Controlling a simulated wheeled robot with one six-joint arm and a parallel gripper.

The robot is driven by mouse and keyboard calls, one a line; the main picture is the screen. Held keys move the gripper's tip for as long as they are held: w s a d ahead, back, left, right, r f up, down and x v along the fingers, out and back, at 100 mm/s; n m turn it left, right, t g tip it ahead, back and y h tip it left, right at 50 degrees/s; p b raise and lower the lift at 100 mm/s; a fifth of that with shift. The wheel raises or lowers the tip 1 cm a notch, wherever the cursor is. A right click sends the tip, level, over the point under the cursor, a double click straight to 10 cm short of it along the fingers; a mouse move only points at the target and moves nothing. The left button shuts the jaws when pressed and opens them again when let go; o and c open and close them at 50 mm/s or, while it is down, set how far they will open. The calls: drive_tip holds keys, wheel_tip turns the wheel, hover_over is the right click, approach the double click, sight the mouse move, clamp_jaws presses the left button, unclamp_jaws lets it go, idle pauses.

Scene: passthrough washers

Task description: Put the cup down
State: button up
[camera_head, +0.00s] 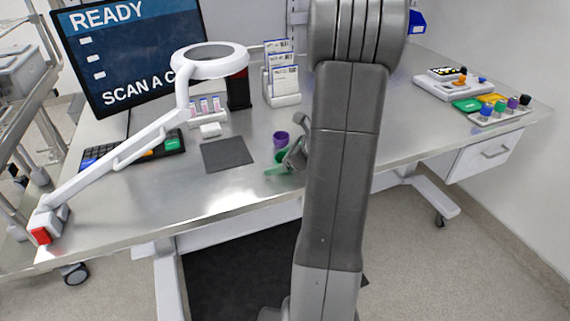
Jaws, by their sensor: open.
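A small purple cup (280,138) stands on the steel worktop, just behind a green cup-like item (282,156). I cannot tell whether the two touch. My gripper (293,155) is low over the worktop, right beside the green item, and is open. Most of it is hidden behind my grey arm, so the exact gap between the fingers and the green item cannot be told. A green patch, perhaps a reflection, shows on the steel in front of the green item.
A dark grey mat (227,154) lies to the left. A white magnifier lamp (150,125) reaches over the left side, before a monitor (135,50). A card holder (283,85) stands behind. Trays with coloured knobs (490,112) sit at right. The front middle is bare.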

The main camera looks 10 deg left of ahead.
drive_tip(key=c, duration=1.1)
